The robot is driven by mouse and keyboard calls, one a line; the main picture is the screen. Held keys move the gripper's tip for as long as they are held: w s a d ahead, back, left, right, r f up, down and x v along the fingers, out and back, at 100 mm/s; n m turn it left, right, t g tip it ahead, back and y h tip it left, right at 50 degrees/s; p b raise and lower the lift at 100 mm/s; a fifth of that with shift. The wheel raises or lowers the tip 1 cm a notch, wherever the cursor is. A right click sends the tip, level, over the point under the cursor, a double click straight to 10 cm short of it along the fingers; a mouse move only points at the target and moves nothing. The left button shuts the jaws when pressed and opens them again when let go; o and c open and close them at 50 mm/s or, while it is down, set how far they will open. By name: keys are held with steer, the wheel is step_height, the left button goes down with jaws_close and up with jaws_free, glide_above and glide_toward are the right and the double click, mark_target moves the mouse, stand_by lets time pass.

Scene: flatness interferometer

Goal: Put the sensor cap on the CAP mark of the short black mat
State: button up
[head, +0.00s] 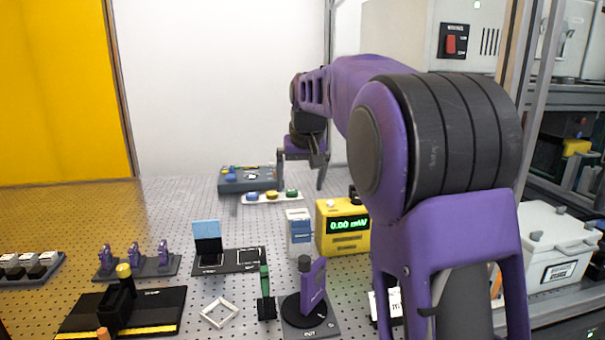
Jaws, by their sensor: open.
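My gripper (300,177) hangs at the end of my outstretched arm, fingers pointing down and apart, empty as far as I can see. It is high above the back of the table, near a tray of small coloured pieces. A short black mat (252,261) with pale outlined marks lies mid-table; a light-blue plate (207,229) stands upright at its left end. The lettering on the mat is too small to read, so I cannot pick out the CAP mark. I cannot tell for sure which piece is the sensor cap.
A yellow meter (343,246) reads 0.00 mW, beside a white-and-blue box (299,238). The coloured-piece tray (271,199) is behind. My arm hides the right side of the table.

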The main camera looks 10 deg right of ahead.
mark_target(301, 225)
steer(key=x, duration=0.6)
steer(key=d+x, duration=0.1)
steer(key=x, duration=1.1)
steer(key=shift+s+d+f, duration=0.15)
steer(key=shift+d+f, duration=0.05)
steer(key=shift+d, duration=0.2)
steer(key=c, duration=1.4)
steer(key=shift+r, duration=3.15)
